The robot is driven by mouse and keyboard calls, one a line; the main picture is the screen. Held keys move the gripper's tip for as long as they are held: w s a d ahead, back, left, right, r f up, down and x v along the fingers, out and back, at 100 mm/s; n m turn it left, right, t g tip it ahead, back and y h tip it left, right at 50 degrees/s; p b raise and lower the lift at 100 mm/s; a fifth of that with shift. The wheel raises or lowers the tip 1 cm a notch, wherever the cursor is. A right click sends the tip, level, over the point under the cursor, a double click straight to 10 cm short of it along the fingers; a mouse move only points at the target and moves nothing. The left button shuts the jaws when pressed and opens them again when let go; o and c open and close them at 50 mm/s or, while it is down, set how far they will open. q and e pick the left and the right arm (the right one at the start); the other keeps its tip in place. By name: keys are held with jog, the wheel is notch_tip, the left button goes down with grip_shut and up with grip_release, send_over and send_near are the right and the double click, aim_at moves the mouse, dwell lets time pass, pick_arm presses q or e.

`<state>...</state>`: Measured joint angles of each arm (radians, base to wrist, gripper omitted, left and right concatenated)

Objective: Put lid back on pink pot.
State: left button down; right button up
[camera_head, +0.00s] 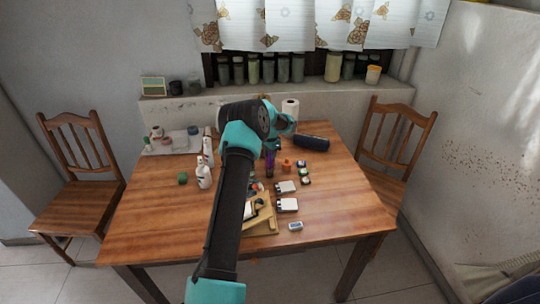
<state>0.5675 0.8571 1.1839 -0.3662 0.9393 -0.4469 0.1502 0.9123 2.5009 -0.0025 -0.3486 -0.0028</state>
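A small pinkish pot (167,141) sits on a pale tray (178,148) at the table's far left; it is too small to tell whether it is open on top. A pale, pinkish-topped item (157,131) stands just behind it, and I cannot tell whether this is a lid. One arm, apparently my left, rises from the bottom and bends over the table's middle. Its gripper end (273,144) is small and partly hidden behind the arm, well right of the tray; its fingers cannot be made out. My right gripper is not in view.
White spray bottles (204,177) and a green item (183,178) stand between tray and arm. The table's front left is clear.

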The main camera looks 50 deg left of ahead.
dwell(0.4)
pick_arm(q)
jog(key=c, duration=0.5)
grip_release()
jog(key=shift+r, duration=3.5)
jog(key=shift+c, duration=0.2)
grip_shut()
jog(key=shift+f, duration=2.65)
